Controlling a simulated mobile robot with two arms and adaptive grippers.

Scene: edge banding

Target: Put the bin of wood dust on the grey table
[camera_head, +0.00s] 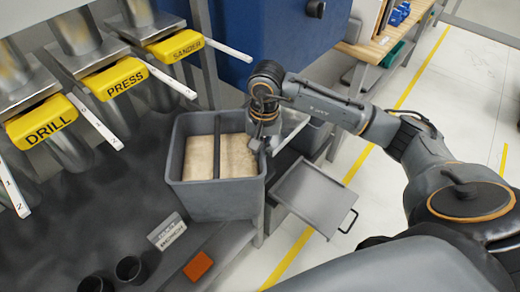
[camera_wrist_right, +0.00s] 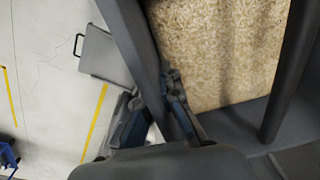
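The grey bin (camera_head: 215,200) stands upright at the edge of a dark grey work surface (camera_head: 60,240). It holds pale wood dust (camera_head: 238,158), and a dark bar crosses its top. The dust (camera_wrist_right: 225,50) fills much of the right wrist view, beside the bin's dark wall (camera_wrist_right: 140,45). My right gripper (camera_head: 262,138) is at the bin's right rim. In the right wrist view its fingers (camera_wrist_right: 150,100) are apart, near the wall; I cannot tell whether the wall lies between them. My left gripper is not in view.
Yellow chutes labelled drill (camera_head: 40,117), press (camera_head: 115,78) and sander (camera_head: 175,46) hang at the upper left. An orange block (camera_head: 198,266), a label card (camera_head: 167,232) and dark cups (camera_head: 130,269) are near the bin. A grey panel with a handle (camera_head: 312,196) is at right. Floor is clear farther right.

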